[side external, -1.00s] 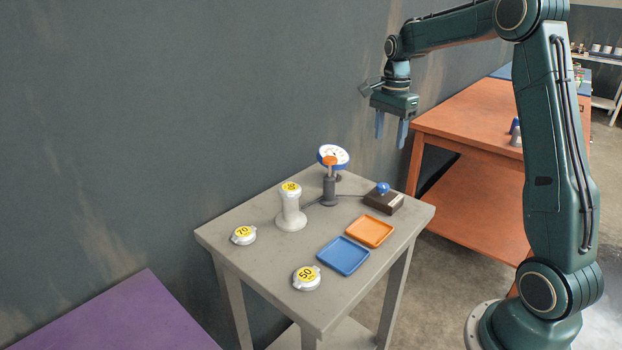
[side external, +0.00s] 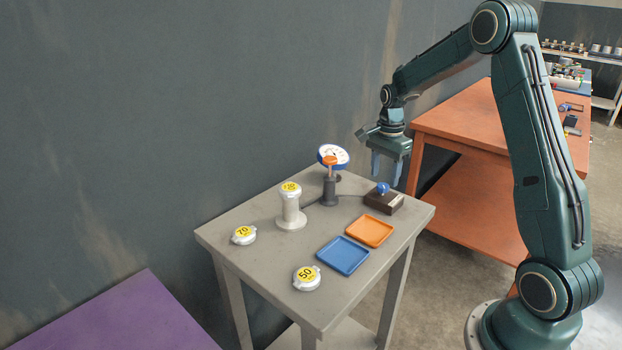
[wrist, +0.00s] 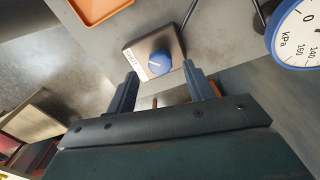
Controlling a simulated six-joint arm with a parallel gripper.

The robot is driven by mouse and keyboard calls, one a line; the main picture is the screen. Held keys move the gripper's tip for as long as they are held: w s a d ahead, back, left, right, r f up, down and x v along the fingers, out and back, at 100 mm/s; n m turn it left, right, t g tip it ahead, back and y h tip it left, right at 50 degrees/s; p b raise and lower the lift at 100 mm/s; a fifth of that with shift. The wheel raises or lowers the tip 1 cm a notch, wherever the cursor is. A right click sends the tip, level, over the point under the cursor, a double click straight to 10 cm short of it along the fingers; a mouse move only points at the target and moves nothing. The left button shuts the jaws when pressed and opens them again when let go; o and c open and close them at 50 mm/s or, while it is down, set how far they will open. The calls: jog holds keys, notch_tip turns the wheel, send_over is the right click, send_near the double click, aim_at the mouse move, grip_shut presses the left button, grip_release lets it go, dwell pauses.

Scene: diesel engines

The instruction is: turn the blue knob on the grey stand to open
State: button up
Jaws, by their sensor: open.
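The blue knob (side external: 383,187) sits on a dark brown block (side external: 389,204) at the right back edge of the grey stand (side external: 270,264). My gripper (side external: 387,181) is open and empty, pointing down just above the knob. In the wrist view its two fingers (wrist: 160,68) reach toward the block, with the knob showing between and a little beyond the tips. I cannot tell the exact height gap.
A gauge (side external: 333,157) on a dark post stands left of the knob. A white post with a yellow-topped cap (side external: 290,190), caps marked 70 (side external: 243,235) and 50 (side external: 306,278), a blue tray (side external: 343,255) and an orange tray (side external: 369,231) share the stand. An orange bench (side external: 470,125) is behind.

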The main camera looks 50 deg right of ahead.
aim_at(383, 188)
jog(key=shift+f, duration=1.5)
jog(key=shift+c, duration=0.2)
jog(key=c, duration=0.9)
